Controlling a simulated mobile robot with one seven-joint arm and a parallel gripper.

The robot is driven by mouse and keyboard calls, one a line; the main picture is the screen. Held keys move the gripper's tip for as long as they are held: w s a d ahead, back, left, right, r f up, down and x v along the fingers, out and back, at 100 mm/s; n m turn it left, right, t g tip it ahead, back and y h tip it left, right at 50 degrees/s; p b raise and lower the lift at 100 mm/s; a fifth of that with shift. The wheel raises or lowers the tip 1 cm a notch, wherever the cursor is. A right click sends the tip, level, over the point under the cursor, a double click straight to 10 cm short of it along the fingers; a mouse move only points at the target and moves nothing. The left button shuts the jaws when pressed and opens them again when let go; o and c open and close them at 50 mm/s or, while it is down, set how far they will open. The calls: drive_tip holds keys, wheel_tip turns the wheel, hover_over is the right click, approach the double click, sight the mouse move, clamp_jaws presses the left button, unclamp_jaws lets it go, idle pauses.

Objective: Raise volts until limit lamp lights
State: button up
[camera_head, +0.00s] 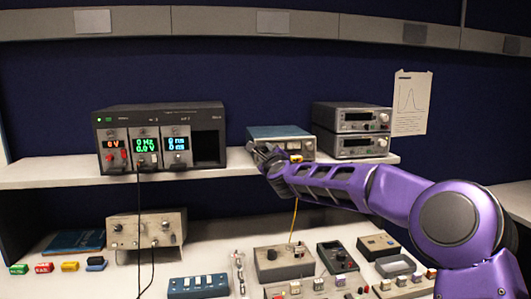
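My purple arm reaches in from the right, and my gripper (262,154) is at the front left of a low instrument with a blue-grey top (280,132) on the shelf. The gripper covers part of that instrument's pale front panel, so its knobs cannot be made out, and I cannot tell whether it touches one. A small yellow-orange spot shows on the front just right of the gripper. Whether this is a lamp is too small to tell. The fingers are too small and dark to show whether they are open or shut.
A dark modular unit (160,112) with lit red, green and blue readouts stands left on the shelf (60,172). Two stacked instruments (352,130) stand right. A beige box (147,229), a blue switch box (198,285) and several control boxes fill the bench below. Cables hang down.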

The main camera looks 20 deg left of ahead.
clamp_jaws()
drive_tip(key=shift+f+m+b, duration=0.15)
drive_tip(key=shift+m+b, duration=0.15)
drive_tip(key=shift+b, duration=0.2)
drive_tip(key=shift+m+b, duration=0.3)
drive_tip(key=shift+b, duration=0.1)
drive_tip(key=m+b, duration=0.2)
drive_tip(key=shift+f+b, duration=0.15)
drive_tip(key=shift+b, duration=0.2)
drive_tip(key=m+b, duration=0.3)
drive_tip(key=shift+r+m+b, duration=0.2)
drive_tip(key=shift+m+b, duration=0.65)
drive_tip(key=shift+m, duration=0.55)
